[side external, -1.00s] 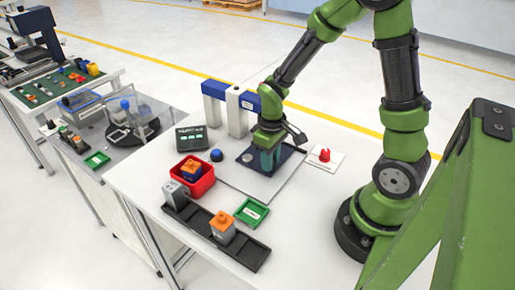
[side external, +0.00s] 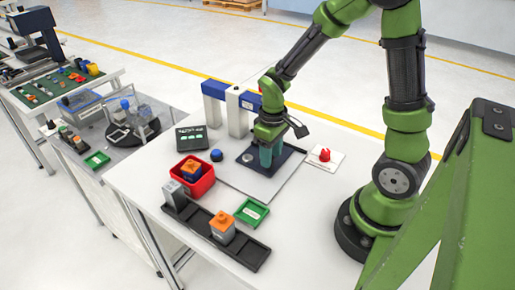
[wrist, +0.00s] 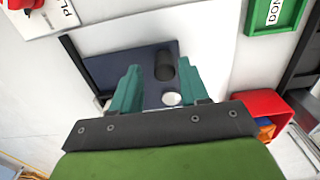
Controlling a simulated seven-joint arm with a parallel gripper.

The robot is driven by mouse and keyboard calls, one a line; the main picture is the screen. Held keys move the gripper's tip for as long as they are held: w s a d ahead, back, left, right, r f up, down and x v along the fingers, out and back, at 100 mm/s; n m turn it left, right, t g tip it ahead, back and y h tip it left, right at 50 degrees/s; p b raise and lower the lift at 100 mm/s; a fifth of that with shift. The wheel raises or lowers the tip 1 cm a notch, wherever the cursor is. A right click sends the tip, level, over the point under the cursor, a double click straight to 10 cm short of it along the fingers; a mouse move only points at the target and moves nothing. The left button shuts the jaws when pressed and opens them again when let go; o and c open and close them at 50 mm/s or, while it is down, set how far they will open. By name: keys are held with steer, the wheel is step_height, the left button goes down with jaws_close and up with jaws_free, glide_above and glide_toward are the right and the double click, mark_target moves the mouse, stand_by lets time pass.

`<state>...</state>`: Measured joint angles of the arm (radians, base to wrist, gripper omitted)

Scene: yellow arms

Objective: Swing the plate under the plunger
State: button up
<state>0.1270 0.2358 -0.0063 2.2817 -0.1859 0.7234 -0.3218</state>
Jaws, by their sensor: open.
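The dark navy plate (side external: 287,160) lies on a light grey base sheet, in front of the press, a blue beam on white posts (side external: 238,115). The plunger itself is not clearly visible; my arm covers part of the press. In the wrist view the plate (wrist: 105,70) carries a dark upright cylinder (wrist: 164,64) and a pale round disc (wrist: 171,98). My gripper (side external: 267,158) is over the plate with its teal fingers pointing down. In the wrist view its fingers (wrist: 159,78) are apart, with the cylinder between or just beyond them; contact cannot be told.
A red bin (side external: 207,182) holds an orange and blue part. A black tray (side external: 257,256) with grey blocks and a green tray (side external: 252,212) lie at the front. A red knob (side external: 324,155) on a white card is to the right. A blue button (side external: 216,155) and a dark display box (side external: 191,138) stand left.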

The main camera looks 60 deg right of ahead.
steer(key=shift+r, duration=3)
steer(key=s+a+r+m+t+y, duration=0.1)
steer(key=s+a+r+m+t, duration=0.1)
steer(key=r, duration=0.5)
steer(key=s+a+r+m+t+y, duration=0.1)
steer(key=s+a+r+m+t, duration=0.1)
steer(key=s+a+r+t, duration=0.2)
step_height(320, 180, up, 3)
steer(key=shift+s+a+f+t, duration=0.1)
steer(key=shift+s+a+t, duration=0.15)
steer(key=shift+a+t, duration=0.4)
